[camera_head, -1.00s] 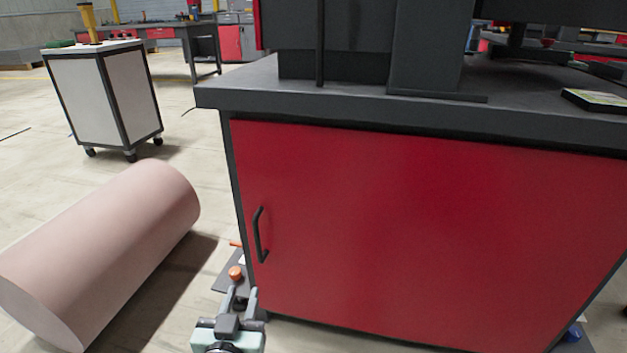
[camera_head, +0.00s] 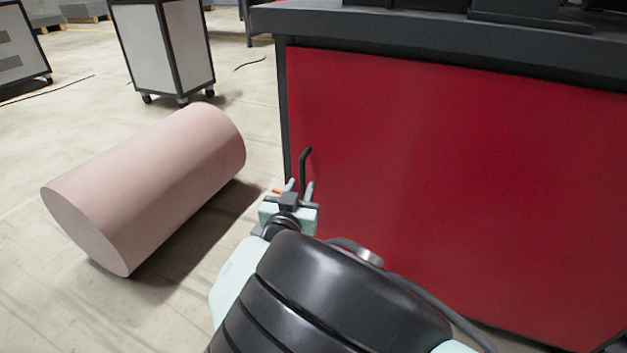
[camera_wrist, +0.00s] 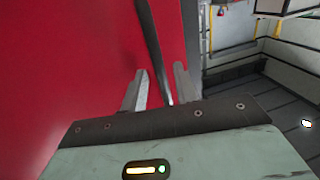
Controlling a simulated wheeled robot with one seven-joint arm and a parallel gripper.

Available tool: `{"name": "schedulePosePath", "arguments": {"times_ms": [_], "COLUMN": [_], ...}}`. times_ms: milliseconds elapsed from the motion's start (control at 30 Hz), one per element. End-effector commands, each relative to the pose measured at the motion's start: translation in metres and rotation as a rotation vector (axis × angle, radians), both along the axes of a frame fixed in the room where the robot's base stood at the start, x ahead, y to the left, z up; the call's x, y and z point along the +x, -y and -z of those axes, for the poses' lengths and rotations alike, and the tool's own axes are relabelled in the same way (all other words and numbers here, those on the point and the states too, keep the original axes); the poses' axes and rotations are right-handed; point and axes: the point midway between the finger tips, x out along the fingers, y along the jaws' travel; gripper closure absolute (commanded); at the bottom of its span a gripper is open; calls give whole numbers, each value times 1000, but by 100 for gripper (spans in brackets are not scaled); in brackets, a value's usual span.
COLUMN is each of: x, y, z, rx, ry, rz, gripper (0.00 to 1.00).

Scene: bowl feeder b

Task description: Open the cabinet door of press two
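The red cabinet door (camera_head: 450,180) of the press table fills the right of the head view and looks shut in its dark frame. Its dark bar handle (camera_head: 304,162) stands near the door's left edge, its lower part hidden by my gripper. My gripper (camera_head: 300,186) is at the handle, with its fingers apart. In the wrist view the handle (camera_wrist: 152,40) runs down between the two fingers of my gripper (camera_wrist: 161,68), with a gap visible on each side. The red door (camera_wrist: 60,80) lies behind and to the left.
A large pink cylinder (camera_head: 150,180) lies on the floor left of the cabinet. A white cart (camera_head: 170,45) on casters stands behind it. The dark tabletop edge (camera_head: 430,42) overhangs the door. Bare floor (camera_head: 60,290) lies at the lower left.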

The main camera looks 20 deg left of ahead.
Motion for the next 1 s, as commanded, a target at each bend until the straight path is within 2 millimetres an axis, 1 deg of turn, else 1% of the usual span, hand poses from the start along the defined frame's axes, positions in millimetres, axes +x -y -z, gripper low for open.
{"name": "schedulePosePath", "arguments": {"times_ms": [33,100,200,333,567,600,667,700,867,1000], "x": [7,15,22,26,26,26,26,26,25,19], "y": [-1,-2,-3,-3,-3,-3,-3,-3,-3,-4], "z": [3,3,2,1,0,0,0,0,0,-1], "rx": [2,1,0,0,0,0,0,0,0,-1], "ry": [1,1,-1,0,-1,-1,-1,-1,-1,-2], "rz": [1,1,1,0,0,0,0,0,-1,-7], "gripper": [70,70,70,70,70,82,98,100,100,100]}}
